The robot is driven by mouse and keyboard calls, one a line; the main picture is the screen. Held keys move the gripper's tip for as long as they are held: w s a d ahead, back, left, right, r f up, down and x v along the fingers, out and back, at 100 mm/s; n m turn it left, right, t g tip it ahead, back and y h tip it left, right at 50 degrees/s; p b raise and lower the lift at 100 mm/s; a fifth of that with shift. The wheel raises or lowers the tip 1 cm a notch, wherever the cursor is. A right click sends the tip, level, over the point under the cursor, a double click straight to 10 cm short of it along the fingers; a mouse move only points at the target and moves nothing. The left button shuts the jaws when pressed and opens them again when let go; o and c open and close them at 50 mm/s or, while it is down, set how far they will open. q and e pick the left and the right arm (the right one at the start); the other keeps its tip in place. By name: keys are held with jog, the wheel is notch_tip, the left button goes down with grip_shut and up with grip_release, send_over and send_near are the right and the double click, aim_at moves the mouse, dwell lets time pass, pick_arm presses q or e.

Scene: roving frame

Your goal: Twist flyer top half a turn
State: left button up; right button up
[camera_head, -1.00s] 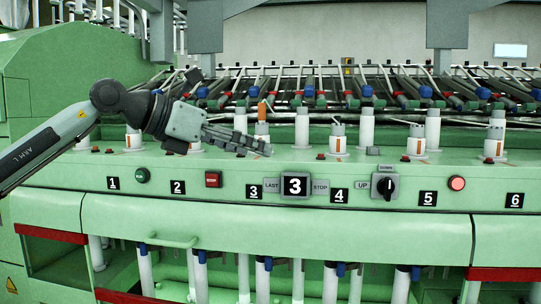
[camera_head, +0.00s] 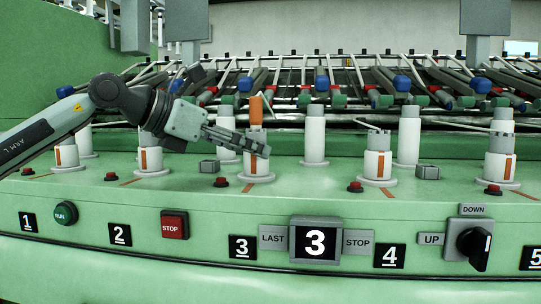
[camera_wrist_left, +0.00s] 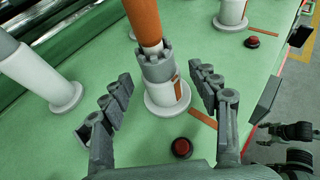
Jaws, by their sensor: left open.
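The flyer top at position 3 is a grey notched collar (camera_wrist_left: 157,67) above a white base (camera_wrist_left: 165,96), with an orange tube rising from it. In the head view the orange tube (camera_head: 256,110) stands behind my left gripper (camera_head: 262,145), which hides the notched collar. My left gripper (camera_wrist_left: 163,80) is open in the wrist view. Its two ridged fingers lie to either side of the flyer top, with gaps on both sides and nothing held.
A red button (camera_wrist_left: 181,147) sits on the green deck in front of the flyer. A white spindle (camera_wrist_left: 40,75) stands to the left in the wrist view. Neighbouring flyer tops stand at left (camera_head: 152,158) and right (camera_head: 378,160). The front panel carries a black dial (camera_head: 474,246).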

aim_at(271, 176)
pick_arm(q)
jog(key=p+x, duration=0.1)
jog(key=x, duration=0.5)
jog(key=shift+s, duration=0.1)
jog(key=shift+d+f, duration=0.1)
jog(key=shift+d, duration=0.1)
pick_arm(e)
notch_tip(271, 176, down, 2)
jog(key=shift+f, duration=0.2)
pick_arm(q)
grip_shut()
